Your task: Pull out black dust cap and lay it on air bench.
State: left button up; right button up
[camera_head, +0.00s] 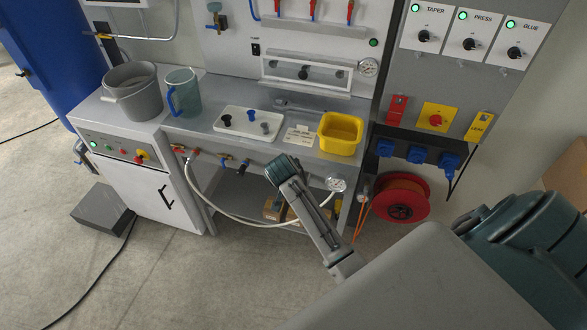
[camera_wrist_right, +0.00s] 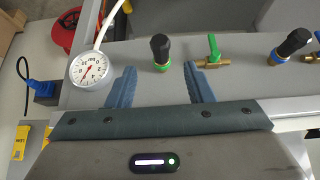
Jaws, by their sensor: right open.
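In the right wrist view, a black dust cap (camera_wrist_right: 160,46) sits on a green-ringed fitting on the bench front, next to a green-handled valve (camera_wrist_right: 212,50). My right gripper (camera_wrist_right: 160,72) is open, its two blue fingers apart with the cap just beyond and between their tips, and it holds nothing. A second black cap (camera_wrist_right: 291,46) sits on a blue-ringed fitting farther right. In the head view my right gripper (camera_head: 281,168) is at the front edge of the air bench (camera_head: 196,126) and hides the green fitting. My left gripper is not in view.
A pressure gauge (camera_wrist_right: 89,70) is close beside one finger. A white hose (camera_head: 232,216) hangs below the front.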

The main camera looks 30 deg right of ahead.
jog(key=b+x, duration=0.5)
jog(key=b, duration=0.1)
jog(key=shift+f, duration=0.2)
jog(key=shift+w+d+f, duration=0.15)
jog(key=shift+w+d, duration=0.1)
jog(key=shift+b+x, duration=0.5)
jog(key=shift+x, duration=0.85)
jog(key=shift+c, duration=0.2)
grip_shut()
jog(key=shift+s+a+p, duration=0.35)
jog(key=shift+a, duration=0.05)
jog(key=shift+s+a+p, duration=1.15)
jog(key=shift+a+p, duration=0.1)
jog(key=shift+a, duration=0.15)
